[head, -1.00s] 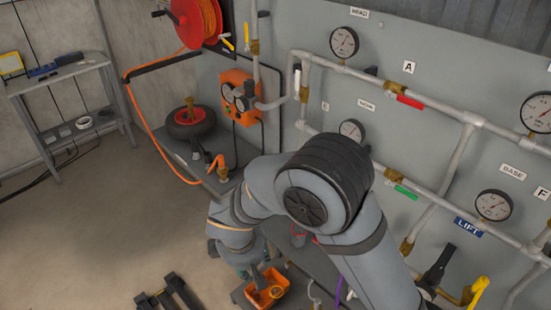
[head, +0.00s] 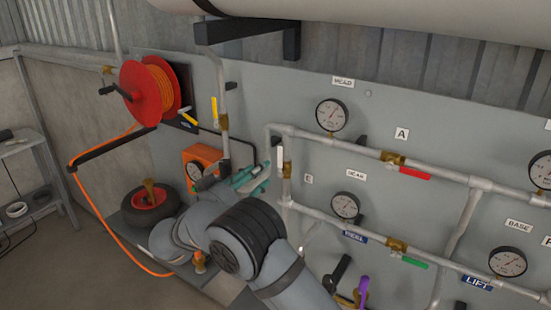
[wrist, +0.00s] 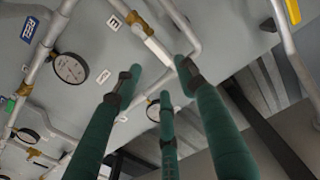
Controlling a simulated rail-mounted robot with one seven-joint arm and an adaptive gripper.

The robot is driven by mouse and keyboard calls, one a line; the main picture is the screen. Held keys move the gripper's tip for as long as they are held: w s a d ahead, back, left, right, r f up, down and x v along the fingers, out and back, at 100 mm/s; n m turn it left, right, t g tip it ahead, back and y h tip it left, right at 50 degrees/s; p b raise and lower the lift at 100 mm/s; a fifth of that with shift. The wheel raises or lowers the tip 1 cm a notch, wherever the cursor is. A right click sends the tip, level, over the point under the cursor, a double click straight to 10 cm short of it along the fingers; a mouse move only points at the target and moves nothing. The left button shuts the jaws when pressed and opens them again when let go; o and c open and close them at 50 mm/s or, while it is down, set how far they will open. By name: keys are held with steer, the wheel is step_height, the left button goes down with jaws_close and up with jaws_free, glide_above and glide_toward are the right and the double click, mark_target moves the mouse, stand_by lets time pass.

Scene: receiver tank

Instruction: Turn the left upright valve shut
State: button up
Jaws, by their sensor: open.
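The upright valve with a white lever (head: 281,156) and brass body (head: 287,171) sits on the short vertical pipe near the E label. Its lever lies roughly in line with the pipe. In the wrist view the white lever (wrist: 157,52) and brass body (wrist: 138,19) show just beyond my fingertips. My gripper (head: 258,178), with teal fingers, is just left of this valve and points toward it. In the wrist view my gripper (wrist: 161,78) has its three fingers spread with nothing between them. I cannot tell if a fingertip touches the lever.
A yellow-lever valve (head: 215,111) is on another vertical pipe further left. A red lever (head: 414,173) and a green lever (head: 414,262) sit on horizontal pipes to the right. Gauges (head: 332,114) stand out from the panel. A hose reel (head: 148,92) hangs at the left.

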mark_target(281, 156)
steer(key=p+x, duration=0.4)
steer(key=x, duration=0.4)
steer(key=shift+w+d+r+p, duration=0.2)
steer(key=shift+w+d+p, duration=0.05)
steer(key=shift+p, duration=0.15)
steer(key=shift+w+d+f, duration=0.1)
steer(key=shift+w+d, duration=0.2)
steer(key=shift+w, duration=0.05)
jaws_close()
